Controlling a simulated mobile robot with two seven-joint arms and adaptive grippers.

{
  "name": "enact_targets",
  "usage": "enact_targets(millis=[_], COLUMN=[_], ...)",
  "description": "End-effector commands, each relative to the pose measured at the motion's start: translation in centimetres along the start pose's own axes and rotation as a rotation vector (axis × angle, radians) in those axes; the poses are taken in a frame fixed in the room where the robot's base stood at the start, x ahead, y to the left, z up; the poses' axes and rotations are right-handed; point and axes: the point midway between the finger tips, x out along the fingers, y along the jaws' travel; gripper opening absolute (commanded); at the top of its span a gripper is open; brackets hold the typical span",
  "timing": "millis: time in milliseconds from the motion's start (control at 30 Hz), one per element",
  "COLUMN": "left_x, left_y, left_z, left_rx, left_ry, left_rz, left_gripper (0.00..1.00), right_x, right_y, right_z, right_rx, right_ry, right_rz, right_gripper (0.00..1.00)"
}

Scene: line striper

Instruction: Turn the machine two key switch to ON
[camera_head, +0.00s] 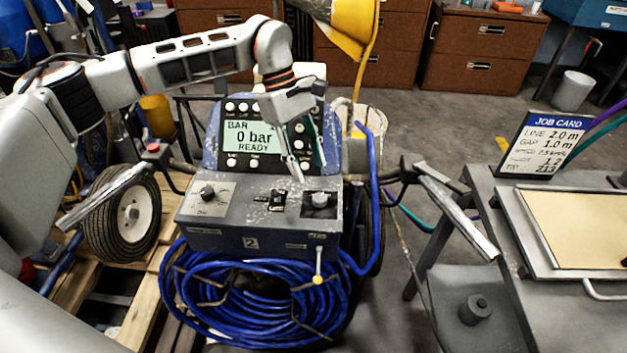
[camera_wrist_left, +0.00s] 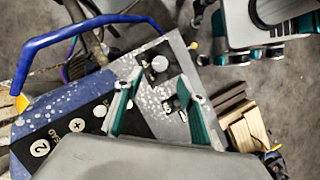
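The machine marked 2 (camera_head: 251,242) stands in the middle of the head view, with a grey control box (camera_head: 193,214) on its front. The box top carries a left knob (camera_head: 207,192), a middle switch (camera_head: 277,198) and a right knob (camera_head: 320,199). I cannot read which position each is in. The display (camera_head: 247,137) reads 0 bar, READY. My left gripper (camera_head: 308,168) is open and empty, pointing down just above the right part of the box. In the left wrist view its teal fingers (camera_wrist_left: 158,85) straddle the panel; a round knob (camera_wrist_left: 160,63) shows near the fingertips. My right gripper is not visible.
A coiled blue hose (camera_head: 255,300) hangs below the box, and a blue hose (camera_head: 372,190) loops at its right. Handlebars (camera_head: 455,208) stick out on both sides. A bench with a job card (camera_head: 548,145) stands at the right. A yellow cone-like thing (camera_head: 345,35) is behind.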

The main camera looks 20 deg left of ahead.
Motion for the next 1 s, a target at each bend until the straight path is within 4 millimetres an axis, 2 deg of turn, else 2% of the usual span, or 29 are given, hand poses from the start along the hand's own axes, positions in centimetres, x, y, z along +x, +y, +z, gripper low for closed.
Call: enact_targets(millis=[100,300,1000], left_x=[-2.1,-3.9,-4.2], left_y=[0.1,0.0,0.0], left_z=[-0.1,-0.1,-0.1], left_rx=[-0.001,-0.001,-0.001], left_ry=[0.002,0.000,0.000], left_rz=[0.003,0.001,-0.001], left_gripper=[0.40,0.40,0.40], right_x=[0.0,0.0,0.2], right_y=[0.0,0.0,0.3], right_z=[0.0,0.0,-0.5], right_rx=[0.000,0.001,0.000], right_ry=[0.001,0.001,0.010], right_rz=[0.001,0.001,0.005], right_gripper=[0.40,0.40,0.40])
